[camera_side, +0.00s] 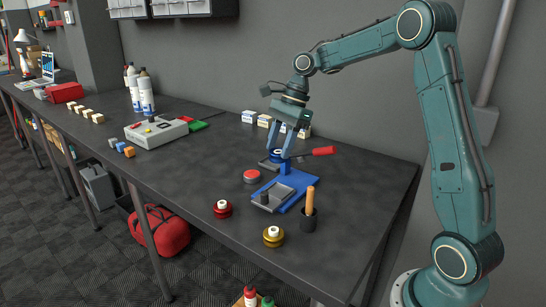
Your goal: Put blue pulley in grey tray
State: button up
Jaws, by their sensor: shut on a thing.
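My gripper (279,148) points down over the right part of the dark table and is shut on the blue pulley (276,157), which is small and partly hidden by the fingers. A flat dark grey piece (266,164), possibly the grey tray, lies just below and beside the pulley. I cannot tell whether the pulley touches it. In front stands a blue fixture (298,181) with a grey plate (269,199) carrying a short dark post.
A red pulley (222,210), a gold pulley (273,237) and a red round piece (251,176) lie near the fixture. A dark cup (309,221) holds an orange handle. A red-handled tool (323,151) lies right. A grey control box (156,132) stands left.

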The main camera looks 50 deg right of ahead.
jog(key=w+d+f+m+t+h, duration=0.2)
jog(key=w+d+f+m+t, duration=0.15)
jog(key=w+d+m, duration=0.8)
jog(key=shift+w+d+f+n+g, duration=0.15)
jog(key=shift+d+f+n, duration=0.4)
jog(key=shift+f, duration=0.85)
jog(key=shift+d+f+n+g, duration=0.15)
jog(key=shift+d+f+n, duration=0.35)
jog(key=shift+f, duration=0.9)
jog(key=shift+w+d+f+n+g, duration=0.15)
jog(key=shift+d+f+n, duration=0.15)
jog(key=shift+d+f, duration=0.8)
jog(key=shift+a+f, duration=0.35)
jog(key=shift+f, duration=0.05)
jog(key=o, duration=1)
jog(key=shift+o, duration=0.2)
jog(key=v, duration=1.2)
jog(key=shift+s+r, duration=0.1)
